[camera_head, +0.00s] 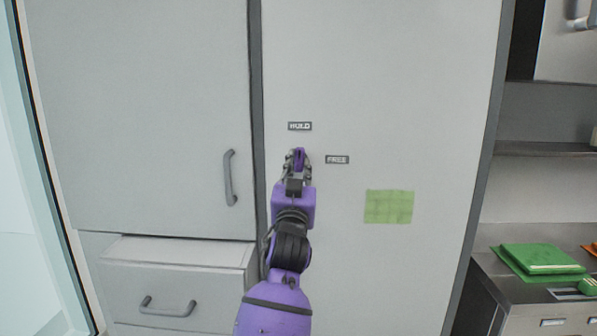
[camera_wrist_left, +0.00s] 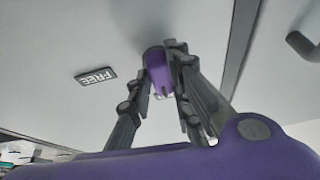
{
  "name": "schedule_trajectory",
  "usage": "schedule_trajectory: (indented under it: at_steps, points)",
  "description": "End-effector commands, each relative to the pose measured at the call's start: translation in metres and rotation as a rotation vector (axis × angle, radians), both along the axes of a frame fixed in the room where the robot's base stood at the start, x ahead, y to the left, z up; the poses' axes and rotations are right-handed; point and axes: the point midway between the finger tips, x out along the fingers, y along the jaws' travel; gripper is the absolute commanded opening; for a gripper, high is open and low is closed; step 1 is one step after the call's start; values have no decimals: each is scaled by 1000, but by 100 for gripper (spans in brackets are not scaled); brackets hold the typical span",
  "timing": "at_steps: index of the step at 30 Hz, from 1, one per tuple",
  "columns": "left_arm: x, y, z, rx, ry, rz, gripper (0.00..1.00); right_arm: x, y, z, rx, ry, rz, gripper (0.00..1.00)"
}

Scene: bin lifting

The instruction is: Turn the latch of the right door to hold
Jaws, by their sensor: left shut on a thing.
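The latch (camera_head: 299,157) is a small purple piece on the tall grey right door (camera_head: 400,80). It looks upright, below the HOLD label (camera_head: 299,126) and left of the FREE label (camera_head: 337,159). My left gripper (camera_head: 298,166) is shut on the latch, its fingers on either side. In the left wrist view the purple latch (camera_wrist_left: 156,68) shows between the dark fingertips (camera_wrist_left: 162,60), with the FREE label (camera_wrist_left: 96,76) to the left. Part of another label is hidden behind the fingers there. My right gripper is not in view.
A green square (camera_head: 388,207) is on the door, right of my arm. Left of it is a cabinet door with a vertical handle (camera_head: 230,178) and a slightly open drawer (camera_head: 180,280). A counter (camera_head: 510,285) with a green folded item (camera_head: 540,258) stands at right.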

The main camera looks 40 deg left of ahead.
Motion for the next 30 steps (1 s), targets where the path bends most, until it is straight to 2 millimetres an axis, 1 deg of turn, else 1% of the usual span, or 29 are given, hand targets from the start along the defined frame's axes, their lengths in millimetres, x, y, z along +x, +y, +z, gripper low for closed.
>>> schedule_trajectory:
  at_steps: [8,21,22,24,26,30]
  points:
    - [0,-1,3,-55,-40,-1,0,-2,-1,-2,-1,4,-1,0]
    - [0,-1,5,-62,-47,-2,0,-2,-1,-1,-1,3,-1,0]
    - [0,-1,5,-61,-48,-2,21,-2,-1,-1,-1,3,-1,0]
    - [0,-1,5,-61,-46,-3,30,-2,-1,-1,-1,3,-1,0]
    - [0,-1,4,-61,-46,-2,38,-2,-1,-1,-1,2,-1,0]
    - [0,-1,3,-61,-43,-1,38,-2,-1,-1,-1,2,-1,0]
